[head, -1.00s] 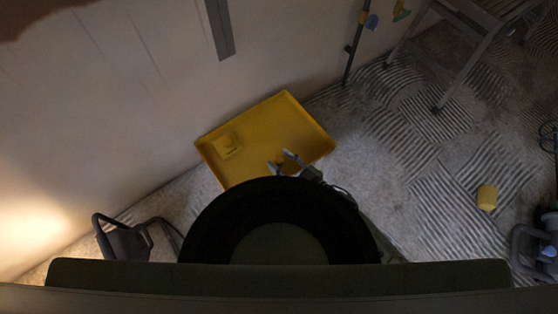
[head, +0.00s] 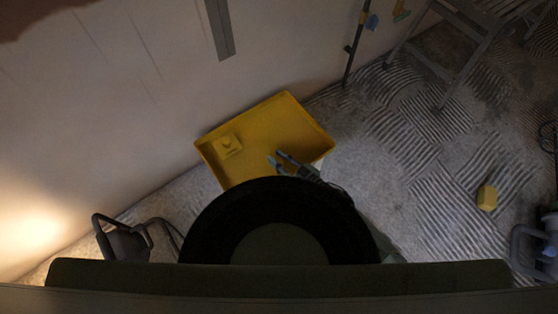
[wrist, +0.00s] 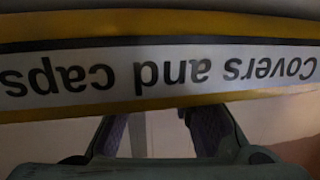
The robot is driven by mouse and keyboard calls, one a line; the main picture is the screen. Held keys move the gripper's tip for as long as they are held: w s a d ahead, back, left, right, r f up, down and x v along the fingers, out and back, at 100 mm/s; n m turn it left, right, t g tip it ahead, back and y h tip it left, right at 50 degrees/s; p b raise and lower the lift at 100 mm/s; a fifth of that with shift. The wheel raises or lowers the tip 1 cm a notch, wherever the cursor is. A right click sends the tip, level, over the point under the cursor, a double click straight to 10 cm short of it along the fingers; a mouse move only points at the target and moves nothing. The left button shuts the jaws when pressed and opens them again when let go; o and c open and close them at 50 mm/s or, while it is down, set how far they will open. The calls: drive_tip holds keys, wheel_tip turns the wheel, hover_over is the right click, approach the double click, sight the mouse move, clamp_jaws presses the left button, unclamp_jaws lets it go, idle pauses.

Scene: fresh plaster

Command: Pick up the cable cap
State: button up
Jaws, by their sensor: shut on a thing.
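My gripper (head: 281,161) is over the near right part of a yellow tray (head: 305,137) in the head view. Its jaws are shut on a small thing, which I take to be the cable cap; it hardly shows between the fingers. In the wrist view, the fingers of my gripper (wrist: 158,125) run up behind the tray's front wall (wrist: 215,98), which hides their tips. A label (wrist: 160,70) on that wall reads "Covers and caps", upside down. A yellow square piece with a raised middle (head: 228,145) lies in the tray's left part.
The tray stands near a pale wall (head: 130,80). A yellow block (head: 487,198) lies on the ridged floor at right. A ladder-like stand (head: 445,75) is at the upper right, a thin pole (head: 351,55) by the wall, and a dark framed object (head: 125,240) at lower left.

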sight(279, 160)
wheel_tip(279, 160, up, 10)
drive_tip(key=shift+r+p, duration=0.1)
drive_tip(key=shift+p, duration=0.75)
idle(1.0)
